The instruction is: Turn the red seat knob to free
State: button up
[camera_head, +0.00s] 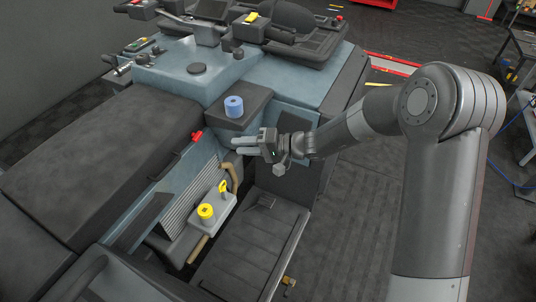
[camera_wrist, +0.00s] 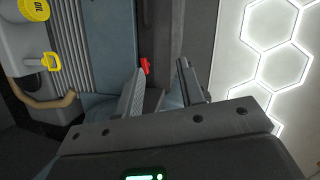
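The red seat knob (camera_head: 197,136) sits on the side of the vehicle just under the edge of the dark seat (camera_head: 100,165) in the head view. In the wrist view the red knob (camera_wrist: 144,66) shows beyond my fingers, near the left finger's tip. My gripper (camera_head: 235,146) is to the right of the knob in the head view, with its fingers pointing left toward it. In the wrist view my gripper (camera_wrist: 161,78) has its two fingers spread apart with nothing between them. The knob appears apart from the fingers.
A blue cylindrical cap (camera_head: 234,106) stands on a dark ledge above my gripper. A yellow oil cap (camera_head: 206,211), a yellow-handled part (camera_head: 223,187) and a tan hose (camera_head: 231,177) are below. The dark footwell (camera_head: 250,235) lies below my gripper.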

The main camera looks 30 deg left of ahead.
jog(key=s+d+r+m+g+h, duration=0.1)
jog(key=s+d+r+m+h, duration=0.1)
jog(key=d+m, duration=0.3)
jog(key=shift+s+d+m+h, duration=0.35)
jog(key=shift+d+h, duration=0.55)
jog(key=shift+d, duration=1)
jog(key=shift+w, duration=0.1)
jog(key=shift+a, duration=0.1)
jog(key=w+a+f+n+t+y, duration=0.1)
jog(key=a+n+y, duration=0.3)
jog(key=a, duration=0.5)
jog(key=shift+w+a+f+n, duration=0.25)
jog(key=shift+w+f+n, duration=0.45)
jog(key=shift+w+n, duration=0.35)
jog(key=shift+s, duration=0.15)
